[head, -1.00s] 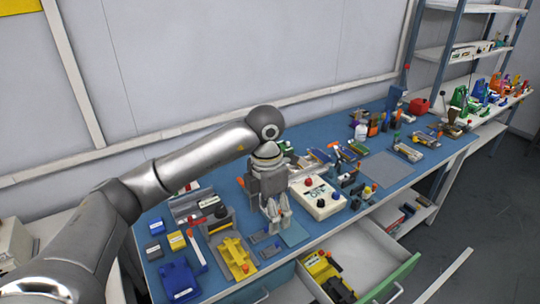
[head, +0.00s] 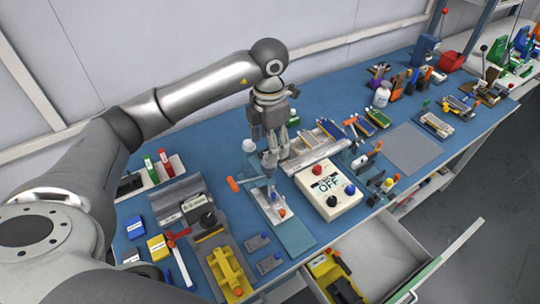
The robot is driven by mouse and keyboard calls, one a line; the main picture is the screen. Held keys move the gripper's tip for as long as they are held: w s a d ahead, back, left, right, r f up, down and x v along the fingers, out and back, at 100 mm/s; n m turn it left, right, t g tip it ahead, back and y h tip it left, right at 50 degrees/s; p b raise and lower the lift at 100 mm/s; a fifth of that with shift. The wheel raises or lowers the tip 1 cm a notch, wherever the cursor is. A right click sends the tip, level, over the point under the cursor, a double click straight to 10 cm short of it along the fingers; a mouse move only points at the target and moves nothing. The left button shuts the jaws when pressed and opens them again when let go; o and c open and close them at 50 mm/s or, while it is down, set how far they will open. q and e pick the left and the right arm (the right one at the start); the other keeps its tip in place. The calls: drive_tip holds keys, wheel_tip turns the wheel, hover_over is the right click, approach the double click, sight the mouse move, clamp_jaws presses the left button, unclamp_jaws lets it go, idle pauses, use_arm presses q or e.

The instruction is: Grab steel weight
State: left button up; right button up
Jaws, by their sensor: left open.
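My left gripper (head: 276,156) points down over the blue bench (head: 345,92), behind and left of a white control box (head: 328,190). It is open, and I see nothing held in it. Just below and in front of it stands a small fixture with an orange-ended handle (head: 233,184) and a pale plate (head: 268,204). I cannot pick out the steel weight with certainty; the gripper and arm hide part of the bench there. My right gripper is not in view.
An open drawer (head: 375,243) juts out at the front and holds yellow and black items. A yellow tool (head: 228,270) and two grey flat pieces (head: 257,242) lie front left. Several tools and bottles crowd the right. A grey mat (head: 412,149) is bare.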

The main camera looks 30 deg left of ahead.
sight(267, 169)
use_arm(q)
wheel_tip(267, 169, down, 2)
drive_tip(key=shift+s+a, duration=0.15)
drive_tip(key=shift+f+p, duration=0.3)
drive_tip(key=f+p, duration=0.1)
drive_tip(key=f, duration=0.1)
drive_tip(key=f+p, duration=0.1)
drive_tip(key=f, duration=0.1)
drive_tip(key=shift+w+p, duration=0.4)
drive_tip(key=shift+f, duration=0.65)
drive_tip(key=shift+c, duration=0.8)
drive_tip(key=c, duration=1.2)
drive_tip(key=shift+r, duration=0.1)
drive_tip(key=shift+c, duration=0.3)
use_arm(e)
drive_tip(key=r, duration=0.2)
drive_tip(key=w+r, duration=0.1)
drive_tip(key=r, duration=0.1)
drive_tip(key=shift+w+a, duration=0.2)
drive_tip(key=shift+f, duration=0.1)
